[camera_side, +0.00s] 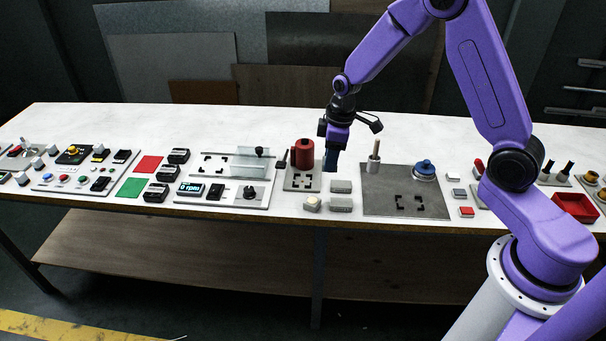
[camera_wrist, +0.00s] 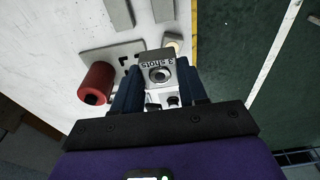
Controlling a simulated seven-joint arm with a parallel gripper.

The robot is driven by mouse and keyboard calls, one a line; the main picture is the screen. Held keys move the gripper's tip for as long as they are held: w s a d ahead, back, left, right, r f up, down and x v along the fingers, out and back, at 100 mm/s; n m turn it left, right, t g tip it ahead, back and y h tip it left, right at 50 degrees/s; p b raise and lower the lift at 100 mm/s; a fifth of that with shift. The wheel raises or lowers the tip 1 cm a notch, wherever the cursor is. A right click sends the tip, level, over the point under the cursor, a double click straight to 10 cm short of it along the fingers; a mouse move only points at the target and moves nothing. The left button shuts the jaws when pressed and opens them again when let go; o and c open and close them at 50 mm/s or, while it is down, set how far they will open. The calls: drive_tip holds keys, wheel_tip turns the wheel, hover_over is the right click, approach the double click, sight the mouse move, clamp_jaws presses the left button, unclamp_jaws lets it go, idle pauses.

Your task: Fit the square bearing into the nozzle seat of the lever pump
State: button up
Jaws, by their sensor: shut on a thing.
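In the wrist view the bearing sits between the dark blue fingers (camera_wrist: 160,92). In the side view the fingers hide it. The red cylinder (camera_side: 303,152) on a grey base plate (camera_side: 314,187) appears to be the lever pump. It also shows in the wrist view (camera_wrist: 96,83). Black corner marks (camera_side: 302,183) on the plate look like the nozzle seat. My gripper is above and right of them, apart.
A dark grey plate (camera_side: 376,205) with a upright post (camera_side: 374,158) and blue round part (camera_side: 424,168) stands right. A clear guard (camera_side: 250,165) is left.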

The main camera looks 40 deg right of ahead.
drive_tip(key=w+f, duration=0.3)
drive_tip(key=w, duration=0.3)
hover_over(301, 182)
drive_tip(key=f, duration=0.5)
drive_tip(key=shift+s+d+f, duration=0.15)
drive_tip(key=shift+s+d, duration=0.05)
drive_tip(key=shift+d, duration=0.1)
drive_tip(key=shift+w+f, duration=0.1)
drive_tip(key=shift+f, duration=1.45)
drive_tip(key=shift+f, duration=0.25)
